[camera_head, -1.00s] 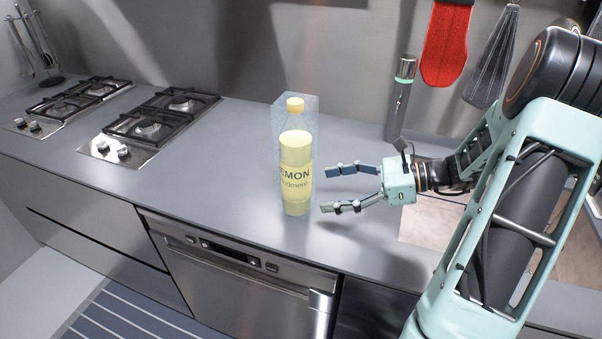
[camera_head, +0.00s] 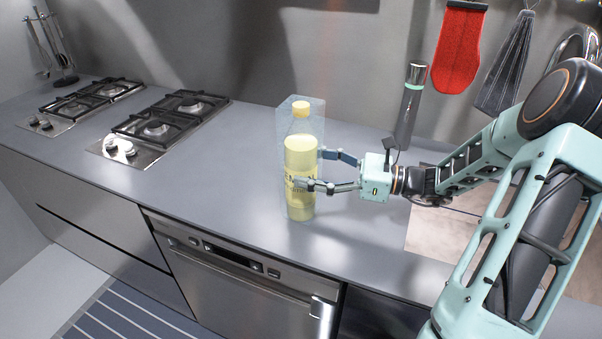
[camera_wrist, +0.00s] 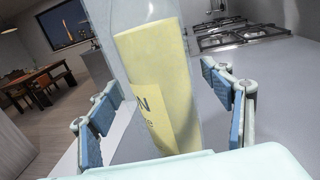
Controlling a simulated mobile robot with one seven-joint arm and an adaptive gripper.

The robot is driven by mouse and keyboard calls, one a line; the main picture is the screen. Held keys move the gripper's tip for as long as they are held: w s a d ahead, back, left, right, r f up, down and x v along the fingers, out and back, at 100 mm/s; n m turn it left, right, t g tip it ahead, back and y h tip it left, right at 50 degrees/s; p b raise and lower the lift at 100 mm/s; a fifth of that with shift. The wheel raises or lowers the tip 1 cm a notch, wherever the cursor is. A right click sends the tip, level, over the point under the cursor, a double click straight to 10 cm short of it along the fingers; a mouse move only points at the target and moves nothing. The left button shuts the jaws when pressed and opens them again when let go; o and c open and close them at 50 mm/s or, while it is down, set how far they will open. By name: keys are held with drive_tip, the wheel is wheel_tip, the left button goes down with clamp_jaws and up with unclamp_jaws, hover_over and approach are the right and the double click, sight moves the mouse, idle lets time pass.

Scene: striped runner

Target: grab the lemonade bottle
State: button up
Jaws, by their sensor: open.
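The lemonade bottle (camera_head: 300,206) stands upright on the grey counter, with a yellow cap, a yellow label and a clear body. My gripper (camera_head: 326,170) is at its right side, with the two fingers reaching around it; the nearer finger covers part of the label. In the wrist view the bottle (camera_wrist: 160,80) stands between the two blue-padded fingers of my gripper (camera_wrist: 165,112). The fingers are open, with a visible gap on each side of the bottle.
Two gas hobs (camera_head: 160,125) lie to the left on the counter (camera_head: 230,185). A dark cylindrical bottle (camera_head: 409,105) stands behind my wrist. A red mitt (camera_head: 460,48) hangs on the wall. A wooden board (camera_head: 435,235) lies under my forearm. The counter left of the bottle is clear.

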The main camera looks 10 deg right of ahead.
drive_tip(key=shift+x, duration=1.1)
clamp_jaws()
